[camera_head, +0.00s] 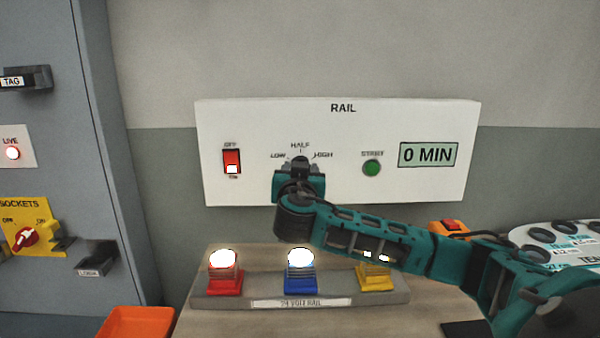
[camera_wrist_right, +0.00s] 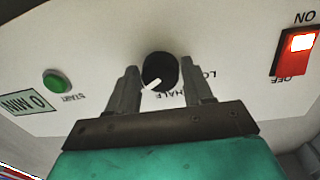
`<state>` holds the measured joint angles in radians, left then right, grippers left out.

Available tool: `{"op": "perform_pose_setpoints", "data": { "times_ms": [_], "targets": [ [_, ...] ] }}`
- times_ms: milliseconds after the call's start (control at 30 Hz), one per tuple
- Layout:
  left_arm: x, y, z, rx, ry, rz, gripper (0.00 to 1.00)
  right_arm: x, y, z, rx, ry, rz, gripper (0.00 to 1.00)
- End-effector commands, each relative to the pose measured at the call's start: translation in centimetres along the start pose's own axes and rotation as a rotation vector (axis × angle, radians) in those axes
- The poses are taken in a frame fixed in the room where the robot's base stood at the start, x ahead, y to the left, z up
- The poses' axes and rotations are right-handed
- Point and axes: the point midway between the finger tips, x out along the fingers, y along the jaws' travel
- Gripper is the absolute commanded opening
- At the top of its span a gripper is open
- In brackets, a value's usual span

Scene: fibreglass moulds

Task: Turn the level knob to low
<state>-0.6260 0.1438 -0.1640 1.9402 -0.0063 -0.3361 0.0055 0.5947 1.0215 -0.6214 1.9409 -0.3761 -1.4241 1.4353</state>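The level knob (camera_wrist_right: 159,68) is round and black with a white pointer, on the white RAIL panel (camera_head: 335,125). In the head view the knob (camera_head: 300,160) shows just above my right gripper (camera_head: 299,171), which hides its lower part. In the right wrist view, which is upside down, the pointer slants to the lower left, away from LOW and on the HIGH side of HALF. The HIGH label is hidden there. My right gripper (camera_wrist_right: 161,74) is open, one finger on each side of the knob, with visible gaps. My left gripper is not in view.
A red lit switch (camera_head: 232,161) is left of the knob; a green START button (camera_head: 372,168) and a "0 MIN" display (camera_head: 428,154) are right. Below stand red (camera_head: 225,280), blue (camera_head: 300,280) and yellow (camera_head: 376,280) units on a grey rail. A grey cabinet (camera_head: 60,130) stands left.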

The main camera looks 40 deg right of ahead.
Motion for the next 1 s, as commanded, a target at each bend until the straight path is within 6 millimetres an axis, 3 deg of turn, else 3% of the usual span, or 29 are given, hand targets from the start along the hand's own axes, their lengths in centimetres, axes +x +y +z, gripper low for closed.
{"op": "perform_pose_setpoints", "data": {
  "times_ms": [367,733,1000],
  "targets": [
    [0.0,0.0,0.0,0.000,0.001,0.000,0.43,0.0,0.0,0.0,0.000,0.000,0.001,0.15],
    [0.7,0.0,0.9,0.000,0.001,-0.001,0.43,0.0,0.1,0.5,-0.057,0.000,0.001,0.15],
    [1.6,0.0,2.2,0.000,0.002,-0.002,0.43,0.0,0.1,0.5,-0.230,0.012,0.001,0.15]
  ]
}}
